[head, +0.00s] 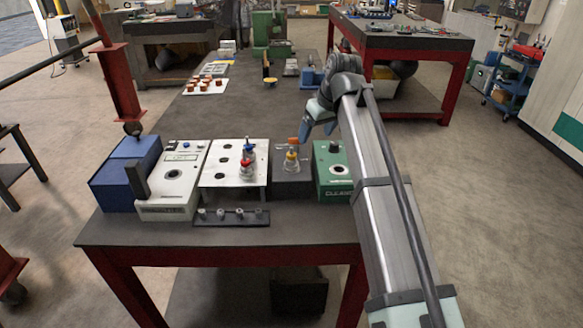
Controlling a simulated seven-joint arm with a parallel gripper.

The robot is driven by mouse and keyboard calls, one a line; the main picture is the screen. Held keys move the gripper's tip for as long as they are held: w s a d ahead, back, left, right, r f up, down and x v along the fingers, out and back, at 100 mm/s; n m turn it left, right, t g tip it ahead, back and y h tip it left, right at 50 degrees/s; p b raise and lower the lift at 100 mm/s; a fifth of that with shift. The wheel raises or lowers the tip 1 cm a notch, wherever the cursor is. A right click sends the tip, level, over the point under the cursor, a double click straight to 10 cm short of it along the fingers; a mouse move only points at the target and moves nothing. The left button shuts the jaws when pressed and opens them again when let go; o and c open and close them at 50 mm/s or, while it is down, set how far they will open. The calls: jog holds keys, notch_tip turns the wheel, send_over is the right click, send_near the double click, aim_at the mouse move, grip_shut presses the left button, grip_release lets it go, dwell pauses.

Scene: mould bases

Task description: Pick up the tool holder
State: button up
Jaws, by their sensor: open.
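Two small upright pieces with metal bodies and coloured bands look like tool holders. One tool holder (246,170), with red and blue parts, stands on a white plate with dark holes (222,179). The other tool holder (291,163), with a yellow-orange band, stands on a dark grey block (291,183) just right of the plate. I cannot tell which one the task names. My gripper (317,131) is open, pointing down, above and slightly right of the grey block. It appears empty and apart from both pieces. My arm hides part of the bench at the right.
A blue box (124,176), a white device (173,180) and a green box (333,172) flank the plate and block. A dark strip with several small pegs (232,217) lies in front. Behind, a white tray of orange-brown pieces (205,86) leaves clear dark bench between.

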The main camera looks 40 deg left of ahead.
aim_at(291, 154)
jog(key=s+a+r, duration=0.2)
jog(key=s+a, duration=0.1)
jog(key=s, duration=0.1)
jog(key=x, duration=0.8)
jog(key=shift+w+a, duration=0.1)
jog(key=shift+w, duration=0.1)
jog(key=shift+d+x, duration=0.15)
jog(key=shift+x, duration=1.15)
jog(key=shift+d+x, duration=0.15)
jog(key=shift+x, duration=1.2)
jog(key=shift+s+f, duration=0.1)
jog(key=shift+c, duration=0.3)
grip_shut()
